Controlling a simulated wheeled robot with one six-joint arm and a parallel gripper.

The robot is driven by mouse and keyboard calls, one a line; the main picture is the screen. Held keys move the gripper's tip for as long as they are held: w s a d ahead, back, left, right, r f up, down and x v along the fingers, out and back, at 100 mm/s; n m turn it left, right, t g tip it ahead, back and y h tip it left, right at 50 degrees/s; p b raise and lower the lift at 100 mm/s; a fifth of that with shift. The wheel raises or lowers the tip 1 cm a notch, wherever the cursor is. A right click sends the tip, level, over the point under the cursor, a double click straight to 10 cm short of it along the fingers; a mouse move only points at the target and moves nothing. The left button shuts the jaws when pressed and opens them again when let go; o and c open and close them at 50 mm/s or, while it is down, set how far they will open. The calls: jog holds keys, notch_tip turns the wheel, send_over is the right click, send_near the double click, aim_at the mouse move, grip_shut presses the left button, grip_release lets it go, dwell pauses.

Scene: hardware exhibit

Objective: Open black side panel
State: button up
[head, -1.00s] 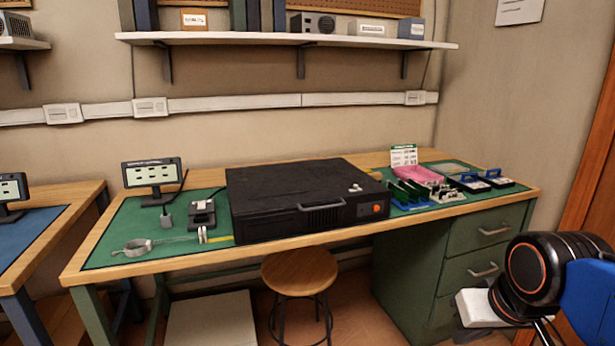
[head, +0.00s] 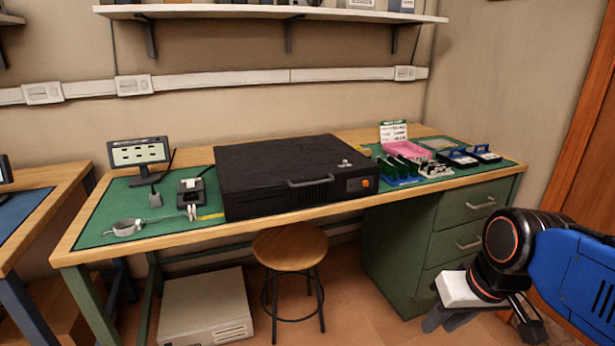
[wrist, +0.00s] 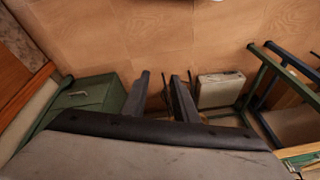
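The black computer case (head: 270,165) lies flat on the green mat of the workbench in the head view. Its broad upper face is closed, with small light pieces (head: 346,163) near the right end. Its front has a handle (head: 310,181) and an orange button (head: 365,183). I cannot tell which face is the side panel. My gripper (head: 440,319) is at the lower right of the head view, in front of the bench and well apart from the case. In the wrist view my gripper (wrist: 162,84) has two fingers apart with nothing between them; the case is not recognisable there.
A round stool (head: 290,247) stands before the bench, with a pale box (head: 205,305) on the floor. Green drawers (head: 455,232) are at right. A small monitor (head: 140,152), wrist strap (head: 125,228) and pink bag (head: 408,149) with parts flank the case.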

jog(key=w+a+r+g+y, duration=0.2)
jog(key=w+a+g+y, duration=0.1)
jog(key=w+a+y, duration=0.3)
jog(key=n+t+y, duration=0.1)
jog(key=y, duration=1.1)
send_near(312, 183)
jog(key=a, duration=0.6)
jog(key=w+a, duration=0.1)
jog(key=a, duration=0.3)
jog(key=shift+r, duration=0.4)
grip_shut()
